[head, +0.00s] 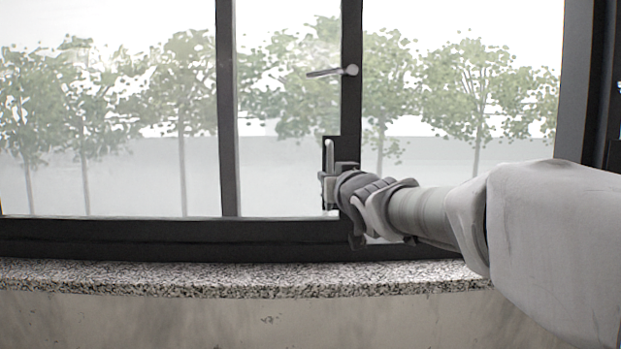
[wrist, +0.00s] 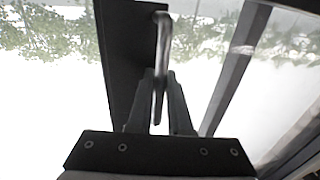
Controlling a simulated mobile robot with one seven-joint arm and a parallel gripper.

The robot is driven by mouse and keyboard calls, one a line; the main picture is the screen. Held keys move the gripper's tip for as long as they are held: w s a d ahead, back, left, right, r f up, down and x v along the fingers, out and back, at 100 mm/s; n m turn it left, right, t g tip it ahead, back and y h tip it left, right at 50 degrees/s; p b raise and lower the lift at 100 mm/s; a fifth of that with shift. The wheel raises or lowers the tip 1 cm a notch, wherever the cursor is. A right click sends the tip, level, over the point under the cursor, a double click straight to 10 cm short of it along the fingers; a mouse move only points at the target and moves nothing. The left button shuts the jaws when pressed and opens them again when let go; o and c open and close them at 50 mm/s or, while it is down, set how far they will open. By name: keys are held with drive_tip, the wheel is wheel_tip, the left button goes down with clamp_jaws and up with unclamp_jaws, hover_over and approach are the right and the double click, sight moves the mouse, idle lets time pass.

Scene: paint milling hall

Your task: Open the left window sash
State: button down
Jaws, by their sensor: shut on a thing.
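The window (head: 228,120) has dark frame bars and pale glass, with a sill below. A pale upright pull handle (head: 329,155) stands on a dark plate low at the central bar (head: 351,100). My gripper (head: 329,187) is at this handle's lower part, reaching in from the right. In the wrist view, the handle (wrist: 163,40) runs down between the two fingers of my gripper (wrist: 160,90), which are shut on it. The dark stile (wrist: 128,50) stands behind it. I cannot tell whether the left sash is ajar.
A speckled stone sill (head: 200,277) runs below the window, bare where visible. A dark frame post (head: 580,80) stands at the right. Trees show outside through the glass.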

drive_tip(key=c, duration=0.8)
unclamp_jaws()
drive_tip(key=shift+a, duration=0.1)
drive_tip(key=shift+c, duration=0.2)
drive_tip(key=s+d+b, duration=0.1)
drive_tip(key=s, duration=0.7)
drive_tip(key=s+d, duration=0.2)
drive_tip(key=s, duration=0.7)
drive_tip(key=shift+d+b, duration=0.25)
drive_tip(key=shift+b, duration=0.1)
drive_tip(key=shift+f, duration=0.1)
